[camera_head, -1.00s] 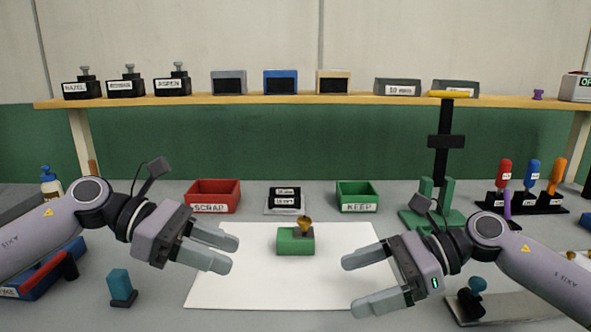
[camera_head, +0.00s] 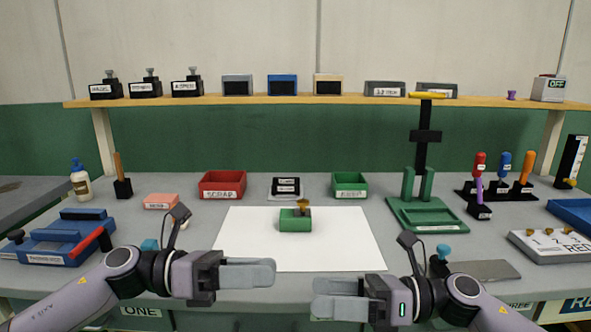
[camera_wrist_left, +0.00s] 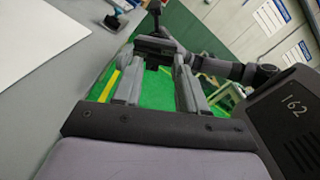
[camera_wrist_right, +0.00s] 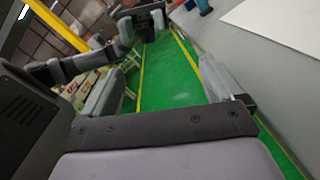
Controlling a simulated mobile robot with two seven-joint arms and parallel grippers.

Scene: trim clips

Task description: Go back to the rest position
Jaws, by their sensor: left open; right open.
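My left gripper (camera_head: 245,274) is open and empty at the front edge of the table, its fingers pointing right. Its fingers also show in the left wrist view (camera_wrist_left: 152,88), with nothing between them. My right gripper (camera_head: 340,297) is open and empty at the front edge, its fingers pointing left. In the right wrist view (camera_wrist_right: 168,95) green floor shows between its fingers. A green block (camera_head: 295,224) with a brass-coloured piece (camera_head: 303,204) on top sits on the white sheet (camera_head: 345,250), apart from both grippers.
A red SCRAP bin (camera_head: 222,190) and a green KEEP bin (camera_head: 349,190) stand behind the sheet. A green stand with a tall black post (camera_head: 421,155) is to the right. A blue fixture (camera_head: 60,245) is at left. A shelf (camera_head: 300,99) runs across the back.

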